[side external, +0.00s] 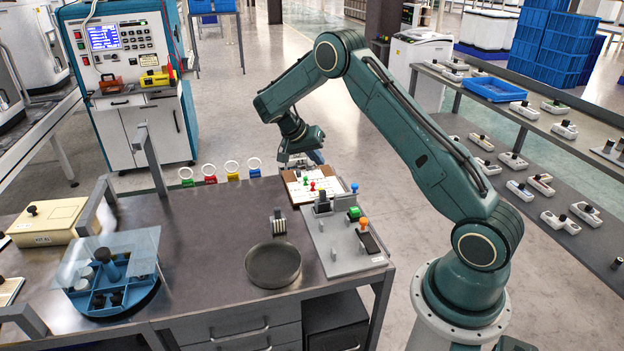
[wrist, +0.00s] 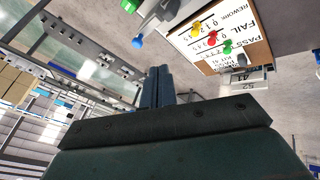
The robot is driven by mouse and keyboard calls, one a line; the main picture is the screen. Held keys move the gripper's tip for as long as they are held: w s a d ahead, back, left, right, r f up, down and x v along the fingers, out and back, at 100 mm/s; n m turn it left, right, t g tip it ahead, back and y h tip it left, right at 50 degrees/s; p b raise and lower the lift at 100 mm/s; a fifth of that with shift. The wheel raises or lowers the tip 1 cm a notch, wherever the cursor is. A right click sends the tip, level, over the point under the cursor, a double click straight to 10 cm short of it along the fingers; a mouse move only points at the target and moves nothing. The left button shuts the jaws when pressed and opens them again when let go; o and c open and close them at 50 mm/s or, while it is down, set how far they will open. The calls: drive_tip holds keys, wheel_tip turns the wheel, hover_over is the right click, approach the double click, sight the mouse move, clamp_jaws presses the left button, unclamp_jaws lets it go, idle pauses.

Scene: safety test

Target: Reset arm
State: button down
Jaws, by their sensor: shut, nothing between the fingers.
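My gripper (wrist: 158,87) is shut and empty; its two dark blue fingers lie together in the wrist view. In the side external view my gripper (side external: 316,155) hangs in the air at the far edge of the workbench, above or just beyond a clipboard. My arm arches up from its white round base at the right. The clipboard (side external: 302,197) lies at the bench's far edge with coloured pegs on its paper. In the wrist view the clipboard (wrist: 222,62) shows "REWORK", "FAIL" and "PASS" rows with red, yellow and green pegs.
The grey bench (side external: 215,230) holds a round dark dish (side external: 272,266), a grey fixture plate (side external: 345,250) with knobs, a blue round tray (side external: 112,300) under a clear cover, and a beige box (side external: 48,222). Coloured rings (side external: 232,168) stand at the back edge. Shelves (side external: 530,160) stand right.

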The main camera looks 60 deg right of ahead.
drive_tip(key=shift+r, duration=0.1)
idle(0.3)
drive_tip(key=s+a+r+n+t+y, duration=0.1)
drive_tip(key=s+a+r+n+t, duration=0.2)
drive_tip(key=a+r, duration=0.5)
drive_tip(key=s+a+r+n+t+y, duration=0.1)
drive_tip(key=s+a+r+n+t, duration=0.25)
drive_tip(key=r, duration=0.75)
drive_tip(key=s+a+r+n+t+y, duration=0.1)
drive_tip(key=s+a+n, duration=0.3)
drive_tip(key=s+a, duration=0.4)
drive_tip(key=s+a+r+n+t+y, duration=0.1)
drive_tip(key=s+a+n+t+y, duration=0.1)
drive_tip(key=s+a+n, duration=0.3)
drive_tip(key=s+a, duration=0.3)
drive_tip(key=s, duration=0.4)
drive_tip(key=shift+r+y, duration=0.3)
drive_tip(key=shift+y, duration=0.1)
